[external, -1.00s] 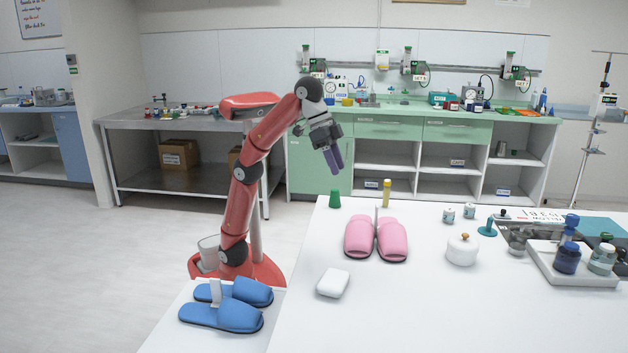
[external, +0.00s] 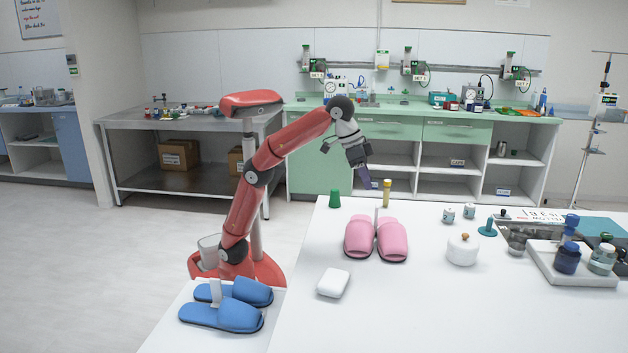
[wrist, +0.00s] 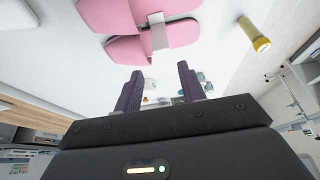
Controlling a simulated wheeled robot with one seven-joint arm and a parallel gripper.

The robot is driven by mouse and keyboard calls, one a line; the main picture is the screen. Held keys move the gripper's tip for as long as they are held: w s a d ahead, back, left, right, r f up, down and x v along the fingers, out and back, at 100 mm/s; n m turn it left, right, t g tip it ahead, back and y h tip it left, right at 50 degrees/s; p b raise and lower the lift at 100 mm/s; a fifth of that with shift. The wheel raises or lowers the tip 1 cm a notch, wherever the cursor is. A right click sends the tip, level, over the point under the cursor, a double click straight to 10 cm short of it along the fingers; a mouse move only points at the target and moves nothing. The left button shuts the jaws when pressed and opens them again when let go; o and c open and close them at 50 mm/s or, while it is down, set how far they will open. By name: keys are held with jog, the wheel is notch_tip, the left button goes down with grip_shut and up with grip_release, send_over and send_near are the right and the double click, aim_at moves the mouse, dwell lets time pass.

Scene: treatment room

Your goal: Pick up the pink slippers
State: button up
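The pink slippers (external: 376,239) lie side by side on the white table, with a pale upright tab (external: 377,213) between them. In the wrist view the pink slippers (wrist: 128,18) show at the top, with the white tab (wrist: 158,32) joining or lying across them. My gripper (external: 366,185) hangs above the table's back edge, behind and above the slippers, apart from them. In the wrist view its two purple fingers (wrist: 160,82) stand apart with nothing between them.
A white block (external: 333,283) lies in front, and a white lidded jar (external: 462,250) stands to the right. Blue slippers (external: 228,314) lie on the lower left surface. The table front is clear.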

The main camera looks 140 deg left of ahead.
aim_at(377, 229)
jog(key=x, duration=0.5)
jog(key=b+x, duration=0.1)
jog(key=x, duration=0.8)
jog(key=shift+s+d+f+b, duration=0.25)
jog(key=shift+s+f+b, duration=0.1)
jog(key=shift+f, duration=0.1)
jog(key=shift+c, duration=0.3)
jog(key=c, duration=0.7)
jog(key=shift+c, duration=0.5)
jog(key=shift+r, duration=0.2)
